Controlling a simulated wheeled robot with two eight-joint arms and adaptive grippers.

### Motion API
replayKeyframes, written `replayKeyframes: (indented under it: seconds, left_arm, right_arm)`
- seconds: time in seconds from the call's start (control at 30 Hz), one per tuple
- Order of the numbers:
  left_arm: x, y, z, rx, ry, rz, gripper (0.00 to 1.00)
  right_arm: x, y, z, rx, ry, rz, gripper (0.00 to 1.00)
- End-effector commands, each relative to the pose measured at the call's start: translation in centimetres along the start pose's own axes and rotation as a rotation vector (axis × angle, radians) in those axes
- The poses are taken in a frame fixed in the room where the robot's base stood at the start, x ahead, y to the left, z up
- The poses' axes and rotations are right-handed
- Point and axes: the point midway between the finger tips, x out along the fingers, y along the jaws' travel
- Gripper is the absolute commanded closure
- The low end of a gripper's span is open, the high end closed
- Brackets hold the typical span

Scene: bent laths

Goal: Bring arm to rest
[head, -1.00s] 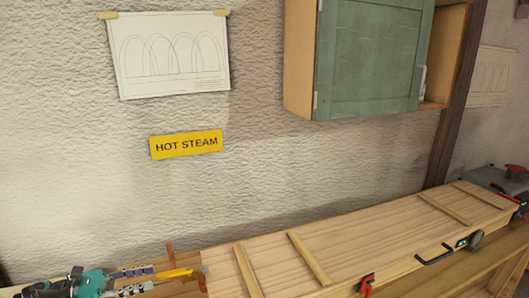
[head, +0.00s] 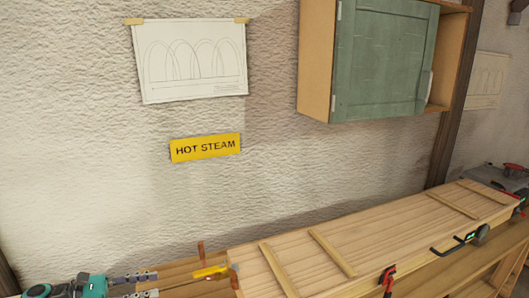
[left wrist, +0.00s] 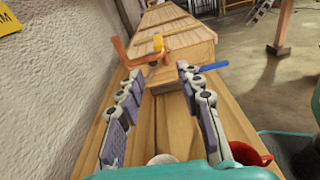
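My left gripper (head: 157,284) is at the lower left of the head view, teal with grey jointed fingers. Its fingers are apart, and in the left wrist view (left wrist: 160,72) nothing shows between them. It is above the bench, to the left of a long wooden box (head: 330,255) and apart from it. A yellow lever (head: 210,272) by a copper pipe (head: 201,250) sits at the box's near end, beyond the fingertips. My right gripper is not in view.
A green-doored cabinet (head: 385,65) hangs on the wall above the box. A yellow HOT STEAM sign (head: 205,148) and a drawing (head: 192,60) are on the wall. A blue handle (left wrist: 213,66) and red item (left wrist: 248,153) show in the left wrist view.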

Motion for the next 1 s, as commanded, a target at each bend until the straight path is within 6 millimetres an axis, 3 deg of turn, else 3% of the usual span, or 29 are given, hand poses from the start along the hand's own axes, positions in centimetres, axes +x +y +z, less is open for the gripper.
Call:
replayKeyframes:
  seconds: [0.37, 0.47, 0.6, 0.77, 0.9, 1.0]
  left_arm:
    - [6.5, -3.1, 0.3, 0.218, 0.259, -0.021, 0.64]
    - [8.6, -5.0, 0.0, 0.334, 0.372, -0.051, 0.64]
    - [10.9, -9.3, -1.2, 0.593, 0.588, -0.144, 0.64]
    - [11.1, -14.3, -3.2, 0.97, 0.836, -0.32, 0.64]
    - [9.7, -17.8, -4.8, 1.335, 1.019, -0.525, 0.64]
    - [8.4, -19.4, -5.5, 1.578, 1.118, -0.677, 0.64]
  right_arm:
    - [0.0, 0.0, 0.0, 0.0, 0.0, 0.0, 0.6]
    - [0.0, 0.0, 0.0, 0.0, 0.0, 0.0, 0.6]
    - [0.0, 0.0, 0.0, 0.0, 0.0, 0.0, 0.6]
    - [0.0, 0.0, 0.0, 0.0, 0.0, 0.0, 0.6]
    - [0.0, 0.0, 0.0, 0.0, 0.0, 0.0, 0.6]
    - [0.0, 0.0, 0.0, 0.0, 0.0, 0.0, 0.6]
